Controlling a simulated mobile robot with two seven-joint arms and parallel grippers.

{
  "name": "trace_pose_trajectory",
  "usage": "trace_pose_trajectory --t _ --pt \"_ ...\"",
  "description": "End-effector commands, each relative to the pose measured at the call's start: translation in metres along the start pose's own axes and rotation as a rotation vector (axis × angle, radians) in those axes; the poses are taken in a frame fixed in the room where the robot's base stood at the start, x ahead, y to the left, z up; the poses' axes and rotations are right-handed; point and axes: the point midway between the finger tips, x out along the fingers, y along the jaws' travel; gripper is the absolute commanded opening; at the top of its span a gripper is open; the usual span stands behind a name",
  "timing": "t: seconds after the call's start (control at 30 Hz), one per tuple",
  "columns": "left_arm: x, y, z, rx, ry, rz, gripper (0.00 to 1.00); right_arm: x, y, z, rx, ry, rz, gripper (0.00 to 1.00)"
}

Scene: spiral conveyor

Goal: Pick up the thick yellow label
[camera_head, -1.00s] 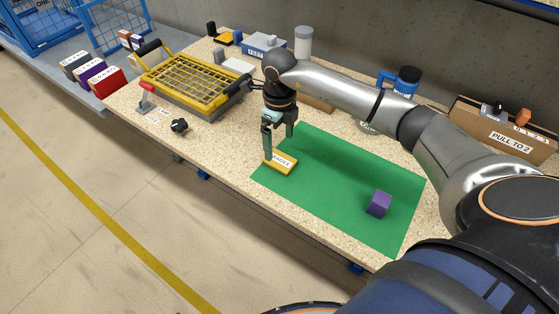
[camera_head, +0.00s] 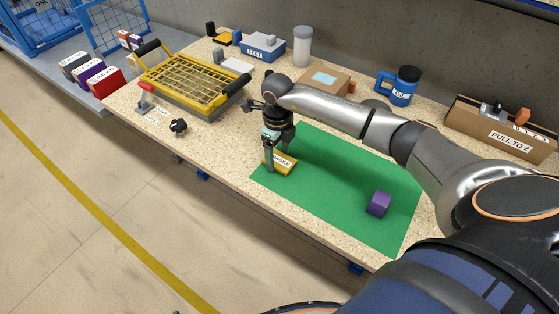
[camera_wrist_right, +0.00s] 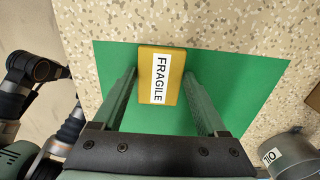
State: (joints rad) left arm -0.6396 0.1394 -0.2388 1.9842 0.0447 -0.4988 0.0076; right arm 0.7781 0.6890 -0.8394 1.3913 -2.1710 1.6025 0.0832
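The thick yellow label (camera_head: 283,164) is a flat yellow block with a white strip reading FRAGILE. It lies on the left end of the green mat (camera_head: 330,180) and also shows in the right wrist view (camera_wrist_right: 173,87). My right gripper (camera_head: 279,160) points down at it, open, with one finger on each side. Contact is not visible.
A purple block (camera_head: 378,203) stands on the mat's right part. A yellow wire basket (camera_head: 190,85), a black knob (camera_head: 178,126), a blue oil can (camera_head: 402,85) and a cardboard box (camera_head: 500,130) stand around the mat. The table's front edge is close to the label.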

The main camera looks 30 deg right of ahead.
Motion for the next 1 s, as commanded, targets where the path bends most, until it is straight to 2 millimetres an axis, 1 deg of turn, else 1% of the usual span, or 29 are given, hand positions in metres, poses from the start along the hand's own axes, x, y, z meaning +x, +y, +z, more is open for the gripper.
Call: trace_pose_trajectory --t 0.03,0.07,0.5,0.77,0.87,1.0 --pt "0.000 0.000 0.000 0.000 0.001 0.000 0.79 0.000 0.000 0.000 0.000 0.000 0.000 0.69" --pt "0.000 0.000 0.000 0.000 0.001 0.000 0.79 0.000 0.000 0.000 0.000 0.000 0.000 0.65" --pt "0.000 0.000 -0.001 0.001 0.002 0.000 0.79 -0.001 0.000 0.000 0.000 0.000 0.000 0.16" --pt "0.000 0.000 -0.001 0.001 0.003 0.000 0.79 -0.002 0.000 0.000 0.000 -0.001 -0.001 0.16" --pt "0.000 0.000 -0.001 0.001 0.003 -0.001 0.79 -0.006 -0.001 0.001 0.000 -0.002 -0.001 0.16" --pt "0.000 -0.001 -0.001 0.001 0.003 -0.001 0.79 -0.021 -0.001 0.001 0.000 -0.004 -0.002 0.16"
